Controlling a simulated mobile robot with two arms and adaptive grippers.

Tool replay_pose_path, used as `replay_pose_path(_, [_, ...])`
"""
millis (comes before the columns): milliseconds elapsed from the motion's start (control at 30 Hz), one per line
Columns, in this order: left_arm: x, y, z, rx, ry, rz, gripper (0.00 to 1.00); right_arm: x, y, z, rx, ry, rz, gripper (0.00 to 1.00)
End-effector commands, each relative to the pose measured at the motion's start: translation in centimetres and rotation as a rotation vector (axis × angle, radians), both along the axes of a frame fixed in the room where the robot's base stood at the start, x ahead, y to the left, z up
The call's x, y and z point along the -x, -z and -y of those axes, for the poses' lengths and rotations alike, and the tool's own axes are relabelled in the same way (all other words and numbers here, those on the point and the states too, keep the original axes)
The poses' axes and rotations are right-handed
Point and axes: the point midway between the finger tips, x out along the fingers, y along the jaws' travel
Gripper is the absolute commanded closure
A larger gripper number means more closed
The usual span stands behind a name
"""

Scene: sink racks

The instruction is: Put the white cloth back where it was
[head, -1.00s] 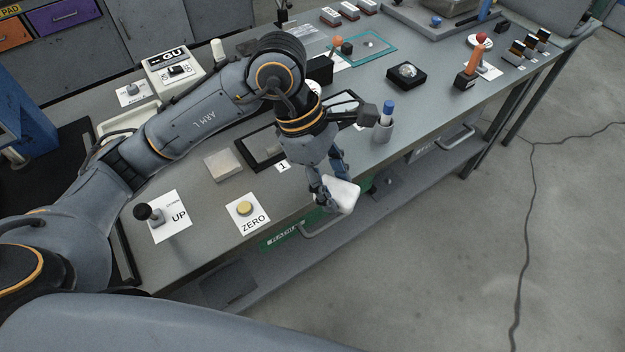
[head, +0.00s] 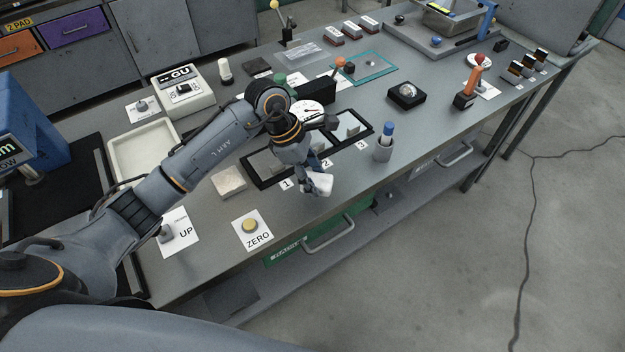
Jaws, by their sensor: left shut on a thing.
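The white cloth (head: 323,184) is a small, pale, folded-looking piece. My left gripper (head: 316,180) is shut on it, and its fingers hide part of it. The gripper points down near the front edge of the bench, in front of the black-framed tray (head: 258,184), close to the labels 1 and 2. I cannot tell how high above the bench top the cloth hangs. The tray has sections labelled 1, 2 and 3, partly hidden by my left arm. My right gripper is not in view.
A pale square block (head: 228,181) lies left of the tray. The yellow ZERO button (head: 250,225) is at the front. A cream tray (head: 143,155) lies at the back left.

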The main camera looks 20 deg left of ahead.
Motion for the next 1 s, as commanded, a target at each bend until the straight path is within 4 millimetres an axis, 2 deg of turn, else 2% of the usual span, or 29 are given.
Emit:
replay_pose_path(367, [-0.6, 3.7, -0.4, 0.001, -0.001, -0.003, 0.79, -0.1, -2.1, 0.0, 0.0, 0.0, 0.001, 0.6])
replay_pose_path(733, [-0.6, 4.4, -0.5, -0.001, 0.0, 0.0, 0.79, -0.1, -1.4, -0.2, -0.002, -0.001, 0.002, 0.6])
replay_pose_path(767, [-0.6, 4.4, -0.5, -0.001, 0.0, 0.0, 0.52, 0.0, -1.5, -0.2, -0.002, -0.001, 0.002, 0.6])
replay_pose_path(867, [-0.6, 4.3, -0.5, -0.001, 0.0, 0.0, 0.31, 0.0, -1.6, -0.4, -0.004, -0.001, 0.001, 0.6])
replay_pose_path(1000, [-0.6, 4.3, -0.5, -0.001, 0.0, 0.0, 0.31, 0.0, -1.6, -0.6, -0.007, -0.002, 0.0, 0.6])
